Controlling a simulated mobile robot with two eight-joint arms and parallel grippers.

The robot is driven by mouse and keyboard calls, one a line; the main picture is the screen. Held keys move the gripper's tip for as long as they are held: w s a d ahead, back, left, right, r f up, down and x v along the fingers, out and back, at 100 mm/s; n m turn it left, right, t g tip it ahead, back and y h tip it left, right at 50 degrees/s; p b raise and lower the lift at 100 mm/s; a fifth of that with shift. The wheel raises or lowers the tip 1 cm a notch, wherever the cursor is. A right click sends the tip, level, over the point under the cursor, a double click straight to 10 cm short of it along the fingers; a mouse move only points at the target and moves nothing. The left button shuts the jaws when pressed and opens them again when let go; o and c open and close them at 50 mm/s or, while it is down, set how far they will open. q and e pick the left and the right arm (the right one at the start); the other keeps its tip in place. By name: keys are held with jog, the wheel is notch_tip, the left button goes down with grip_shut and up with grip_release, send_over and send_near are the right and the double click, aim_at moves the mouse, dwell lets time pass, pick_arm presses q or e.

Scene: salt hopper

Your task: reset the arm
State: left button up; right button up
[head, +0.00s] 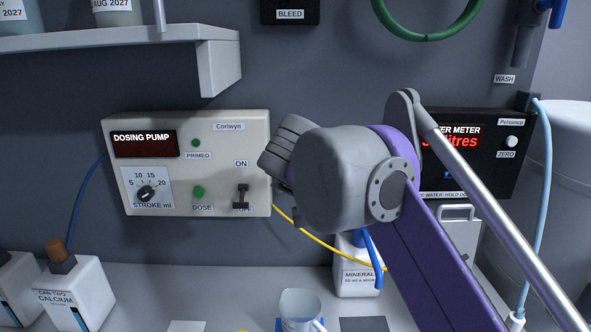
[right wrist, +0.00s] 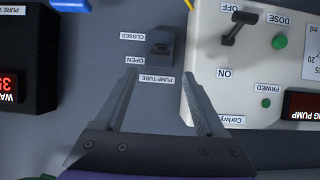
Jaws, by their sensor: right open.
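My right arm reaches in from the lower right in the head view, its grey wrist (head: 335,175) raised in front of the wall between the dosing pump (head: 230,150) and the water meter (head: 500,185). The fingers are hidden there. In the right wrist view, which is upside down, my right gripper (right wrist: 159,78) is open and empty. Its fingers point toward the wall, on either side of the PUMP TUBE label. A small dark switch (right wrist: 160,47) marked OPEN and CLOSED lies just beyond the fingertips. The right-hand finger overlaps the pump's edge in this picture. My left gripper is not in view.
A MINERAL container (head: 355,270) is partly hidden behind the arm. Calcium cans (head: 75,292) stand at left. A shelf (head: 150,38) juts out upper left. A yellow tube (head: 315,234) runs from the pump.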

jog(key=shift+s+r, duration=0.1)
jog(key=shift+s, duration=0.15)
